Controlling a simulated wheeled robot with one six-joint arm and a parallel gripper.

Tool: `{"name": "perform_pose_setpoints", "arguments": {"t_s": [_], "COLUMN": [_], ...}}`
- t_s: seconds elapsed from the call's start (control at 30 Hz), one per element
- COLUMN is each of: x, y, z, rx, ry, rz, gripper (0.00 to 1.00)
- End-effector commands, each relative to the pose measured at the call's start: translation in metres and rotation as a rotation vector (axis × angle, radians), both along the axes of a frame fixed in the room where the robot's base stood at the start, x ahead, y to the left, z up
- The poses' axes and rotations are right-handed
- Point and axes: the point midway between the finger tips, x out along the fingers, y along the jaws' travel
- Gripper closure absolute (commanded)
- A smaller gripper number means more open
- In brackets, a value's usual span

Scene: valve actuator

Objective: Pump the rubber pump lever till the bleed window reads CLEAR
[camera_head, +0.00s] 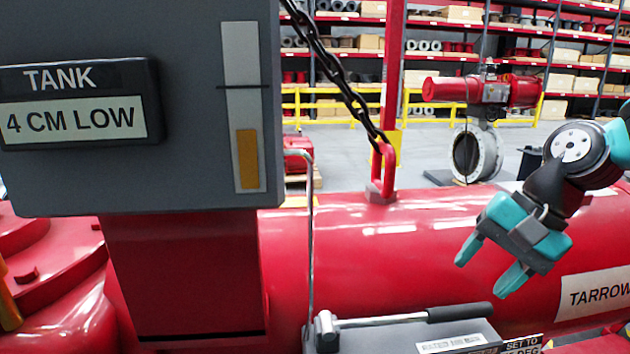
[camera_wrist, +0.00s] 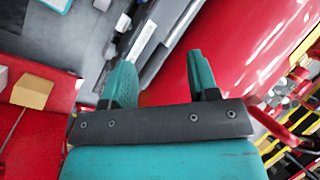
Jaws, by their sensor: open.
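The pump lever (camera_head: 459,312) lies nearly level, with a black grip on a silver rod, over a grey pump housing (camera_head: 380,340) at the bottom of the head view. My gripper (camera_head: 482,277) is teal and open, its fingers pointing down-left, above and apart from the grip. Nothing is between its fingers (camera_wrist: 160,65) in the wrist view; grey housing parts show beyond them. I cannot pick out a bleed window reading CLEAR. A panel at upper left reads TANK, with a display (camera_head: 75,120) reading 4 CM LOW.
The grey panel box (camera_head: 200,100) with an amber gauge fills the upper left. A chain (camera_head: 340,75) hangs to a red lifting eye (camera_head: 381,175) on the red cylinder (camera_head: 400,240). A thin metal tube (camera_head: 311,230) rises beside the pump. A label reads TARROW (camera_head: 598,297).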

Motion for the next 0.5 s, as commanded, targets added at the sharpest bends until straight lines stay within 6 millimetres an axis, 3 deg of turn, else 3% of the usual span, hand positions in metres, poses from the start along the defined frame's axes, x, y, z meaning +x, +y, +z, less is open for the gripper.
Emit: {"name": "perform_pose_setpoints", "arguments": {"t_s": [0.03, 0.1, 0.2, 0.33, 0.5], "x": [-0.022, -0.05, -0.088, -0.122, -0.136], "y": [0.03, 0.058, 0.084, 0.099, 0.102], "z": [0.003, 0.003, 0.001, -0.002, -0.005], "rx": [-0.031, -0.067, -0.103, -0.127, -0.136], "ry": [-0.069, -0.16, -0.273, -0.375, -0.421], "rz": [0.194, 0.446, 0.758, 1.034, 1.159], "gripper": [0.46, 0.46, 0.46, 0.46, 0.46]}}
